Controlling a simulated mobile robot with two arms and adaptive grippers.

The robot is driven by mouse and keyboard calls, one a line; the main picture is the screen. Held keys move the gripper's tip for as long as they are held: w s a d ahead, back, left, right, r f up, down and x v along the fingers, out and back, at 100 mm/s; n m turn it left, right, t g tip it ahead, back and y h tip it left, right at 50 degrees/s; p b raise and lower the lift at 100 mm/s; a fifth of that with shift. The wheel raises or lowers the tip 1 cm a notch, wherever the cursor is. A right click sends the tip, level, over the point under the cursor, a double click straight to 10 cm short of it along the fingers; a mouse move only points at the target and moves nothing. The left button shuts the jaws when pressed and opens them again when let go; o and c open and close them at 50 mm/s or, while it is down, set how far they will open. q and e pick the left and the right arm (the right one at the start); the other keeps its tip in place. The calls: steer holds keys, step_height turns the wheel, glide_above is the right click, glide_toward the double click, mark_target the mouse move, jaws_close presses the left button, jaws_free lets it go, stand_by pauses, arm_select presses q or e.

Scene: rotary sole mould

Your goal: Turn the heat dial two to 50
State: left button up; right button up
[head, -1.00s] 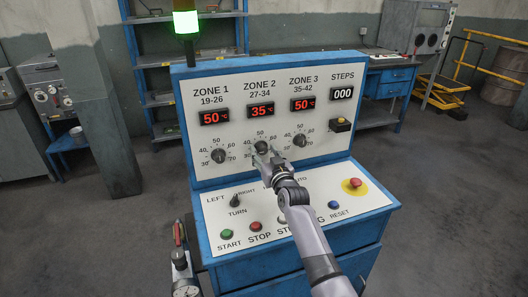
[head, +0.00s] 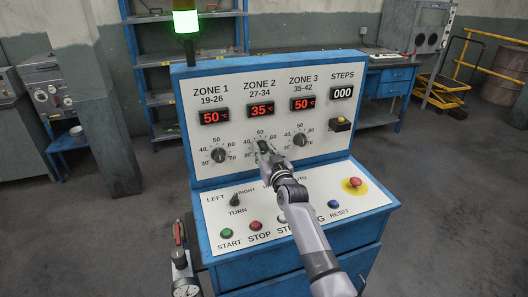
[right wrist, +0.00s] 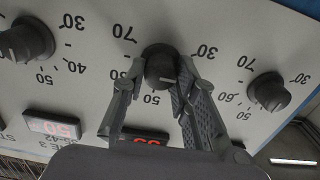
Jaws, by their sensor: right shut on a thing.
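The zone 2 heat dial (right wrist: 160,72), a dark round knob, sits in the middle of the panel under the zone 2 display (head: 260,110), which reads 35. My right gripper (head: 264,148) is at this dial, and its fingers cover much of it in the head view. In the right wrist view, the fingers (right wrist: 161,64) stand on either side of the knob and are shut on it. The panel is upside down there, and the gripper partly hides the display. My left gripper is not in view.
The zone 1 dial (head: 218,156) and zone 3 dial (head: 300,140) flank it, with displays at 50. Below, the sloped desk carries a turn switch (head: 235,201), push buttons and a red emergency button (head: 355,182). A green lamp (head: 186,21) is lit on top.

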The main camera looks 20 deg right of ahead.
jaws_close()
steer(key=shift+m, duration=0.4)
steer(key=m, duration=0.2)
steer(key=shift+m, duration=0.4)
steer(key=m, duration=0.5)
steer(key=shift+d+m, duration=0.1)
steer(key=shift+m, duration=0.2)
steer(key=m, duration=0.4)
steer(key=shift+f, duration=0.1)
steer(key=shift+m, duration=2.3)
steer(key=shift+f, duration=0.1)
